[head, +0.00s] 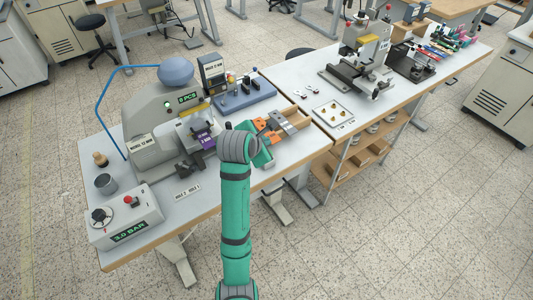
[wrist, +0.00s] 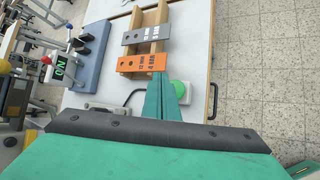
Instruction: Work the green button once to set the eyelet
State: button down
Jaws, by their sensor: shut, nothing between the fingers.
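In the wrist view a round green button (wrist: 181,91) sits on the table, just right of the fingers and partly covered by them. I cannot make it out in the head view, where my arm blocks that area. My gripper (wrist: 160,79) is shut and empty, its green fingertips beside the button near an orange block. I cannot tell how high the tips are above the table. In the head view my gripper (head: 264,157) is mostly hidden behind my wrist. The eyelet machine (head: 150,118), with an "8 PCS" display, stands to the left.
The orange block (wrist: 143,63) and a grey block (wrist: 146,36) lie across a wooden rack (wrist: 163,15) beyond the fingertips. A blue fixture (head: 245,96) stands behind. A "3.0 BAR" box (head: 126,216) with a red knob is at the front left.

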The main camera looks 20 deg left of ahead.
jog(key=shift+f, duration=1.55)
jog(key=shift+f, duration=0.1)
dwell(0.8)
jog(key=shift+f, duration=0.35)
jog(key=shift+f, duration=0.65)
dwell(1.1)
jog(key=shift+r, duration=1.1)
jog(key=shift+r, duration=2.5)
